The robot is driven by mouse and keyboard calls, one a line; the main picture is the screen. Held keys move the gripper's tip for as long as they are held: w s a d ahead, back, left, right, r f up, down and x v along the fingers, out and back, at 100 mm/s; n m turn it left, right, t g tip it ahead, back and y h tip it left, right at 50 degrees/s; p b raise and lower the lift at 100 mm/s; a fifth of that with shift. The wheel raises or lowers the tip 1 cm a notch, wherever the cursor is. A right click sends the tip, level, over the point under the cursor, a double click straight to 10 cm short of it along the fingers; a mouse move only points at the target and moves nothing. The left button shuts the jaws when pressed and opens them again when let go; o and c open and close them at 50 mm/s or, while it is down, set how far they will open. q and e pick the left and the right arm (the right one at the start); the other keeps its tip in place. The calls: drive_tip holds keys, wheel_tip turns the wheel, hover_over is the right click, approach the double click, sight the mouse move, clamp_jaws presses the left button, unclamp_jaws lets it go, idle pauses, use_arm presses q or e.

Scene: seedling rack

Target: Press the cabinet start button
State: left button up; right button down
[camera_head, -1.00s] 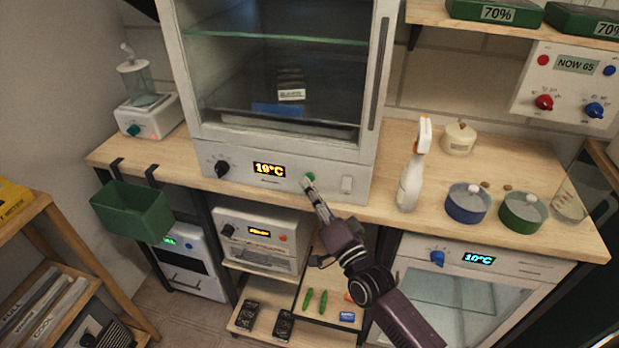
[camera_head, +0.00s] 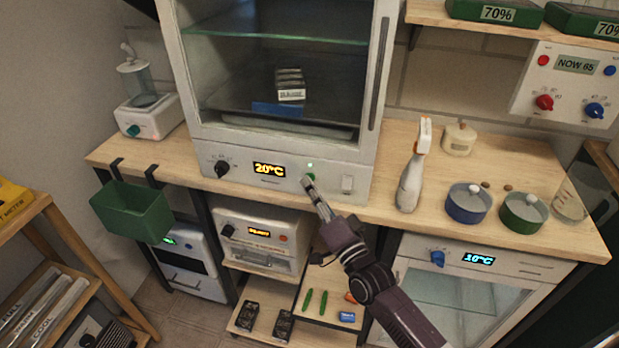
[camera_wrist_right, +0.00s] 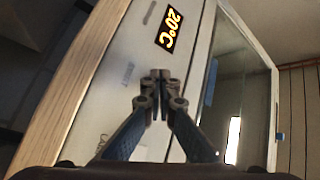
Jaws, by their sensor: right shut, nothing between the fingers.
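The white cabinet (camera_head: 215,149) stands on the wooden counter, with a black tray stack (camera_head: 290,85) behind its glass. Its front panel has a black knob (camera_head: 221,169), a display (camera_head: 269,170) reading 20°C, a green start button (camera_head: 310,177) and a white switch (camera_head: 347,184). The right wrist view shows the closed fingers (camera_wrist_right: 160,76) in front of the panel, hiding the button. My left gripper is not in view.
A spray bottle (camera_head: 411,175), a blue pot (camera_head: 468,204) and a green pot (camera_head: 523,213) stand on the counter to the right. A green bin (camera_head: 132,212) hangs at the left front edge. Below are a smaller oven (camera_head: 262,240) and a lower cabinet (camera_head: 520,266).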

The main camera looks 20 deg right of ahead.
drive_tip(key=shift+s+a+p, duration=0.35)
drive_tip(key=shift+s+a, duration=0.05)
drive_tip(key=shift+s, duration=0.25)
drive_tip(key=s+a+p, duration=0.1)
drive_tip(key=s, duration=0.1)
drive_tip(key=s+a+p, duration=0.1)
drive_tip(key=s, duration=0.1)
drive_tip(key=shift+a, duration=0.4)
idle(0.6)
